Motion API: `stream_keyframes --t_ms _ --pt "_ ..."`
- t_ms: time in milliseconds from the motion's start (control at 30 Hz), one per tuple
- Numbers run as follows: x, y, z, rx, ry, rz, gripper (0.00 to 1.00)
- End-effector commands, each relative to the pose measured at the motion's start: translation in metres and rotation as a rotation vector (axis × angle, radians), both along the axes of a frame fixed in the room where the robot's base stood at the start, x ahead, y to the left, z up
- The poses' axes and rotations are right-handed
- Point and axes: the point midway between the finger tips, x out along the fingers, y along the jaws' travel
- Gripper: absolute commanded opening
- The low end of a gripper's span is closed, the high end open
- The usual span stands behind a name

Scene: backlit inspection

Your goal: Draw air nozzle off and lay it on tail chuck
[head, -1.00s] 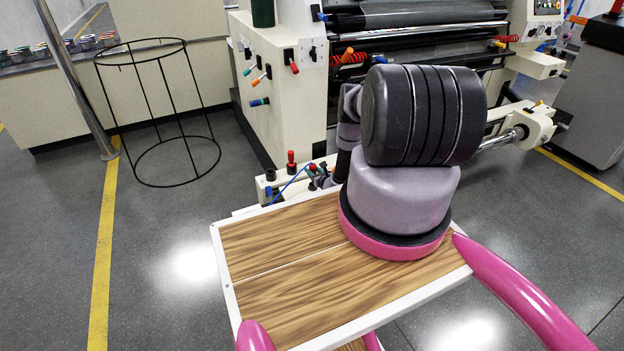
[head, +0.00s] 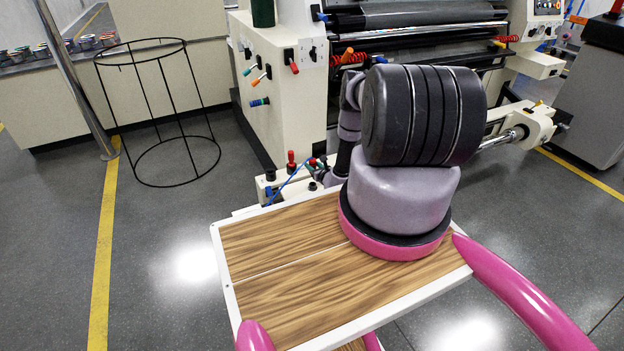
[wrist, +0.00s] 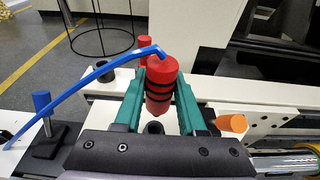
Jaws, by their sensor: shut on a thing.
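The air nozzle (wrist: 160,85) is a red cylinder with black bands and a tapered lower end, with a blue hose running from its top to the left. My gripper (wrist: 160,95), with green fingers, is shut around it in the wrist view. A dark round socket (wrist: 154,128) lies just below the nozzle tip; I cannot tell how large the gap is. In the head view my gripper (head: 316,163) is small and partly hidden by my arm. The tail chuck appears to be the metal end piece (head: 516,133) on the shaft at the right.
A blue-topped post (wrist: 42,104), a black cup (wrist: 105,70), a red knob (wrist: 145,44) and an orange knob (wrist: 231,123) stand around the nozzle. The cream machine (head: 285,80) is behind. A wire stand (head: 160,115) is on the floor at left.

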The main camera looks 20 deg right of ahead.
Motion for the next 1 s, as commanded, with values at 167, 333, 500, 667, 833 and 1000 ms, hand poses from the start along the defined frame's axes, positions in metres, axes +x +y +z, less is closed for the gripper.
stream_keyframes --t_ms 167,333,500,667,833,1000 --pt "0.001 0.0 0.007 0.0 -0.002 0.0 0.0" --pt "0.0 0.0 0.011 0.001 -0.001 0.0 0.0" --pt "0.001 0.0 0.017 0.0 -0.002 0.0 0.0" --pt "0.001 0.0 0.021 0.0 -0.002 0.0 0.0" --pt "0.001 0.0 0.026 0.0 -0.002 -0.001 0.0" --pt "0.001 0.0 0.032 0.0 -0.002 0.0 0.0"
